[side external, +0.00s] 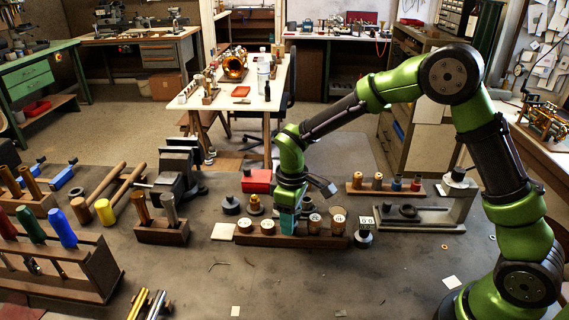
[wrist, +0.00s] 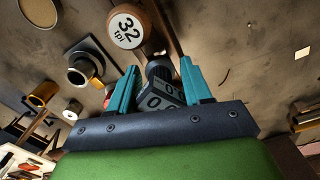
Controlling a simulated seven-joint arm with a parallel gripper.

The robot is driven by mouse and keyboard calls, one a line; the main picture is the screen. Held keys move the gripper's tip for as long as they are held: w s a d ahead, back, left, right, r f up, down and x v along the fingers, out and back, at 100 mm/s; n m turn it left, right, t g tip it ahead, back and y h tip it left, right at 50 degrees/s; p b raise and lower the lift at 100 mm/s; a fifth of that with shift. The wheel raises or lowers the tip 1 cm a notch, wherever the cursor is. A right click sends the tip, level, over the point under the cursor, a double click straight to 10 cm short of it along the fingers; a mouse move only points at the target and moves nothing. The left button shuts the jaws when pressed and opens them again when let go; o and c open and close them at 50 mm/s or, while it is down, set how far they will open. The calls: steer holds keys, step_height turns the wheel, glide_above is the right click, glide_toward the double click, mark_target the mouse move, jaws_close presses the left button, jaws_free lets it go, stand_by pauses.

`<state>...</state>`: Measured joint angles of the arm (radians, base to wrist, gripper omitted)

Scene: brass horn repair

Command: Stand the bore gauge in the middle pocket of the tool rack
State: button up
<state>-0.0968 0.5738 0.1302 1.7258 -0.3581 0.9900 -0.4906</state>
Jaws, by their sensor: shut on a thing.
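My gripper (side external: 287,222) points down over the middle of a long low wooden rack (side external: 290,241). Its teal fingers (wrist: 157,85) are shut on a dark gauge (wrist: 160,92) with a ribbed black cap and white-digit faces, which I take to be the bore gauge. In the side view the fingers hide most of the held piece, so I cannot tell whether its lower end is in the pocket. Round-topped wooden pieces with white labels stand to the left (side external: 245,225) and right (side external: 314,219) of the fingers. One labelled 32 tpi (wrist: 126,29) is close to the fingers in the wrist view.
A grey stand (side external: 420,222) is further right. A red box (side external: 257,181) and dark round parts (side external: 230,205) lie behind. The bench front (side external: 330,285) is mostly clear.

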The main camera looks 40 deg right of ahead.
steer(key=shift+f, duration=0.85)
steer(key=shift+r, duration=0.15)
steer(key=shift+r, duration=1.25)
steer(key=shift+s+a+r, duration=0.1)
steer(key=shift+s+a, duration=0.15)
steer(key=shift+a, duration=0.1)
steer(key=s+d+r+m, duration=0.55)
steer(key=d+r, duration=0.35)
steer(key=r, duration=0.3)
steer(key=a+f+n, duration=0.1)
steer(key=w+a+f+n, duration=0.1)
steer(key=a+f+n, duration=0.1)
steer(key=shift+w+a+f, duration=0.2)
steer(key=shift+w+f, duration=0.1)
steer(key=shift+w, duration=0.05)
steer(key=w+a+f+n, duration=0.1)
steer(key=n, duration=0.2)
steer(key=w+a+f+n, duration=0.1)
steer(key=a+n, duration=0.1)
steer(key=n, duration=0.1)
steer(key=w+a+f+n, duration=0.1)
steer(key=n, duration=0.2)
steer(key=shift+w+a+f, duration=0.3)
steer(key=shift+a+f, duration=0.05)
steer(key=shift+w+a+r+n, duration=0.1)
steer(key=shift+w+n, duration=0.25)
steer(key=shift+n, duration=0.8)
